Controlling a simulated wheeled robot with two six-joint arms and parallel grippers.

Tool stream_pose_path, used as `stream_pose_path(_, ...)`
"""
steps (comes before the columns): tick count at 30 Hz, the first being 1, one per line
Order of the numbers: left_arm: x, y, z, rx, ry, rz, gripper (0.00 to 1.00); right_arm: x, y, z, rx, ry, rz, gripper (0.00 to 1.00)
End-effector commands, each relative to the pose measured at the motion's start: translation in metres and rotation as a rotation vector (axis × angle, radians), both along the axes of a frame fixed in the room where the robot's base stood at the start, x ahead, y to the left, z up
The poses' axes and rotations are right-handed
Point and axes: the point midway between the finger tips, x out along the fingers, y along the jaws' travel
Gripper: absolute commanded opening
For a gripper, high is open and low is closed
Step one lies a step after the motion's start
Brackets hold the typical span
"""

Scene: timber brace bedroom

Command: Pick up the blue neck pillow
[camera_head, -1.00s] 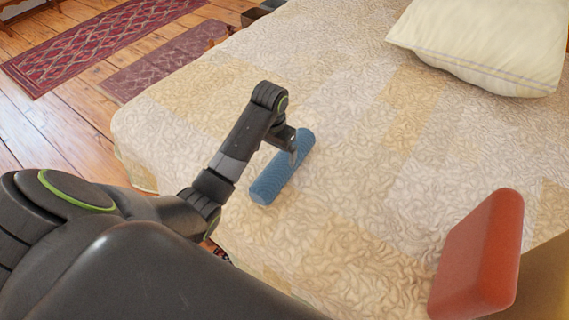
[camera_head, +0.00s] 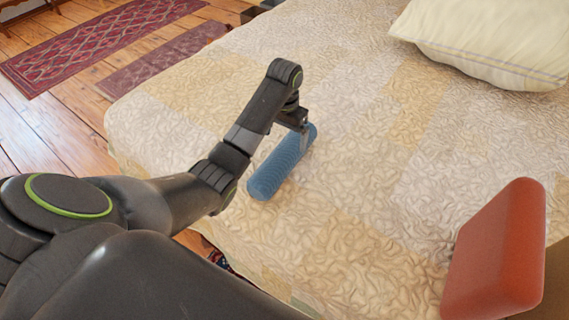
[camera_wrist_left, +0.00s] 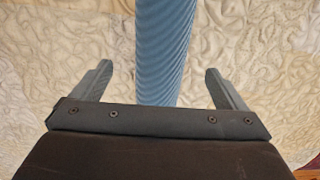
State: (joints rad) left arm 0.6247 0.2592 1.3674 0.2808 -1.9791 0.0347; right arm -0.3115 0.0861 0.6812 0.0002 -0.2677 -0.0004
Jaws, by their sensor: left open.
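The blue neck pillow (camera_head: 277,170) is a ribbed cylinder lying on the bed, running diagonally in the head view. In the left wrist view the pillow (camera_wrist_left: 163,50) runs up between the two fingers, with space on both sides of it. My left gripper (camera_head: 305,140) is over the pillow's far end in the head view and partly hides it. In the left wrist view its fingers (camera_wrist_left: 158,82) are spread wide and hold nothing. I cannot tell the exact height of the fingers over the pillow. My right gripper is not in view.
The bed (camera_head: 400,180) has a quilted cream cover with much free room around the pillow. A cream bed pillow (camera_head: 490,40) lies at the top right. An orange-red block-like cushion (camera_head: 497,250) stands at the lower right. Rugs (camera_head: 95,50) lie on the wooden floor at the left.

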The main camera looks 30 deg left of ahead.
Motion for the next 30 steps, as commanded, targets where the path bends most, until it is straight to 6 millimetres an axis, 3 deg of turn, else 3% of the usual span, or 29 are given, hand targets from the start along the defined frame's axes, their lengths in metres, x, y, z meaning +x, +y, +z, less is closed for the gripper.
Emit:
stream_pose_path(4,0.0,0.0,-0.03,-0.001,0.003,0.0,0.94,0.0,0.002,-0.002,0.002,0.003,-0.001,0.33)
stream_pose_path(13,0.0,0.0,-0.054,-0.001,0.003,0.0,0.94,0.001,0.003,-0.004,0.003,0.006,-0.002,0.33)
stream_pose_path(21,0.002,0.002,-0.092,0.0,0.001,0.0,0.94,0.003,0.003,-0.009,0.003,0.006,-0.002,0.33)
stream_pose_path(30,0.003,0.002,-0.097,0.0,0.0,-0.001,0.94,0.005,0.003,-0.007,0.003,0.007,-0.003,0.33)
